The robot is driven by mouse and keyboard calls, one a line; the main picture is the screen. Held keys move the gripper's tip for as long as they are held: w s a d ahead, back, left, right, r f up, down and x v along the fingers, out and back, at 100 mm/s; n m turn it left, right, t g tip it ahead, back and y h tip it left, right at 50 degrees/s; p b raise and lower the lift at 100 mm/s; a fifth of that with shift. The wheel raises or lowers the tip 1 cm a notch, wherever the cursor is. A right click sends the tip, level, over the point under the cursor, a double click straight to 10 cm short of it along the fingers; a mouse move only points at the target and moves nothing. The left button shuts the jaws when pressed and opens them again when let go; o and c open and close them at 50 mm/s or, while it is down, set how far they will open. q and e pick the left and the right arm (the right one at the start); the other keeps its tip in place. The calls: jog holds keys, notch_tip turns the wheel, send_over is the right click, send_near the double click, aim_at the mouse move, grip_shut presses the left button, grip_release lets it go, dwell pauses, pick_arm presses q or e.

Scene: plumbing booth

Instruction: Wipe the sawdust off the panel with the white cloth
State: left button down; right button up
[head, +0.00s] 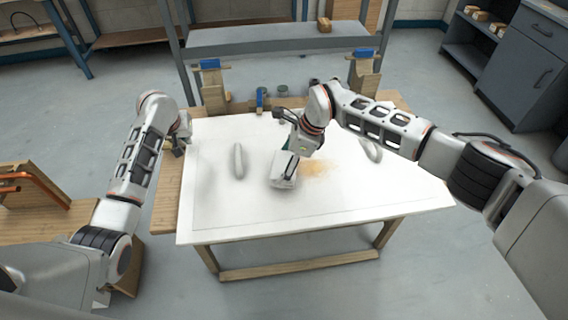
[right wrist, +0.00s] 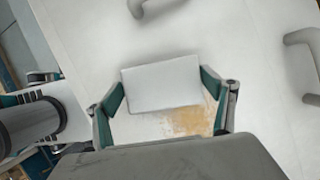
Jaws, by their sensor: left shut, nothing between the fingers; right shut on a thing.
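The white panel (head: 330,205) lies flat on a wooden bench. A patch of tan sawdust (head: 318,168) is near its middle; it also shows in the right wrist view (right wrist: 188,121). My right gripper (head: 288,165) is shut on the white cloth (head: 284,180), a folded block at the panel surface just left of the sawdust. In the right wrist view the cloth (right wrist: 162,84) sits between the fingers, with sawdust beside it. I cannot tell whether the cloth presses on the panel. My left gripper (head: 179,147) is shut and empty near the panel's left edge.
Two grey handles stand on the panel, a left one (head: 239,160) and a right one (head: 371,150) partly behind my right arm. Blue-topped clamps (head: 210,65) stand along the back edge. The panel's front part is clear.

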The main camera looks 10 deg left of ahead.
aim_at(332, 164)
jog(key=shift+f, duration=1.1)
jog(key=shift+w+d+r, duration=0.1)
jog(key=shift+w+d, duration=0.15)
jog(key=shift+d, duration=0.65)
jog(key=shift+w+d+r, duration=0.1)
jog(key=shift+w+d, duration=0.15)
jog(key=shift+d, duration=0.6)
jog(key=shift+w+d+f, duration=0.1)
jog(key=shift+w+d, duration=0.25)
jog(key=shift+d, duration=1)
jog(key=shift+w+d+f, duration=0.15)
jog(key=shift+w+d, duration=0.2)
jog(key=shift+d, duration=1.05)
jog(key=shift+w+d+f, duration=0.1)
jog(key=shift+w+d, duration=0.25)
jog(key=shift+d, duration=1)
jog(key=shift+w+d+r, duration=0.1)
jog(key=shift+w+d, duration=0.2)
jog(key=shift+d, duration=0.6)
jog(key=shift+w+d+r, duration=0.1)
jog(key=shift+w+d, duration=0.15)
jog(key=shift+d, duration=0.6)
jog(key=shift+w+d+r, duration=0.1)
jog(key=shift+w+d, duration=0.2)
jog(key=shift+d, duration=0.6)
jog(key=shift+w+a+f, duration=0.15)
jog(key=shift+w+a, duration=0.15)
jog(key=shift+w, duration=0.5)
jog(key=shift+a, duration=0.15)
